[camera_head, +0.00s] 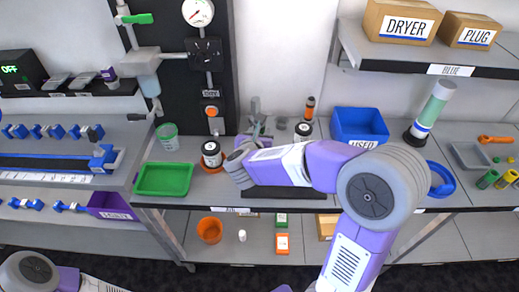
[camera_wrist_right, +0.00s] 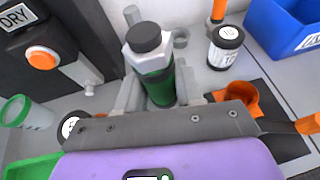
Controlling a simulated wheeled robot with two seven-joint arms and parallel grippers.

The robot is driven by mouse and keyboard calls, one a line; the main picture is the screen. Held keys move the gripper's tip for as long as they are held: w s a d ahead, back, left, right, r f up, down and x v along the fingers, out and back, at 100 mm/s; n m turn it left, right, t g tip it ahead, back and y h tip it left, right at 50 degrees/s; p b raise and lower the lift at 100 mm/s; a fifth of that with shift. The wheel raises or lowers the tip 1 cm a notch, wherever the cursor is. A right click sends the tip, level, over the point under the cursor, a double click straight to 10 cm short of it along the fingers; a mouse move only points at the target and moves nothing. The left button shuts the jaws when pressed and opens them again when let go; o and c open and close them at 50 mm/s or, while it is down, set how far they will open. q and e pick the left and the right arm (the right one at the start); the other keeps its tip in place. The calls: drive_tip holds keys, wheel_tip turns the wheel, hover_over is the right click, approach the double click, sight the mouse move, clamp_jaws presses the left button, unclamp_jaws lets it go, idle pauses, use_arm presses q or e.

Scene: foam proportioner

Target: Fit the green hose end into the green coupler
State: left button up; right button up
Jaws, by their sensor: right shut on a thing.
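My right gripper (camera_wrist_right: 155,98) is shut on a green cylindrical fitting (camera_wrist_right: 160,88) with a pale hexagonal collar and a dark round top. The fitting stands roughly upright between the fingers in the right wrist view; I cannot tell whether it is the hose end or the coupler. In the head view the right gripper (camera_head: 252,140) is over the middle of the bench, and the fitting is too small to make out there. A green lever (camera_head: 138,18) sits on the pipework of the dark panel. No green coupler is clearly identifiable. My left gripper is out of view.
A green tray (camera_head: 164,179) and a green-rimmed cup (camera_head: 167,137) stand to the left. A blue bin (camera_head: 360,124) stands behind my right arm. In the right wrist view, a white jar (camera_wrist_right: 225,47) and an orange cup (camera_wrist_right: 240,96) lie right of the gripper.

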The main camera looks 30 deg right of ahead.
wheel_tip(320, 180, down, 5)
drive_tip(key=shift+r+b, duration=0.15)
drive_tip(key=shift+b, duration=0.65)
drive_tip(key=o, duration=1.1)
drive_tip(key=shift+o, duration=0.2)
drive_tip(key=shift+r, duration=0.1)
drive_tip(key=p+v, duration=0.2)
drive_tip(key=v, duration=1)
drive_tip(key=shift+s+d, duration=0.1)
drive_tip(key=shift+s, duration=0.05)
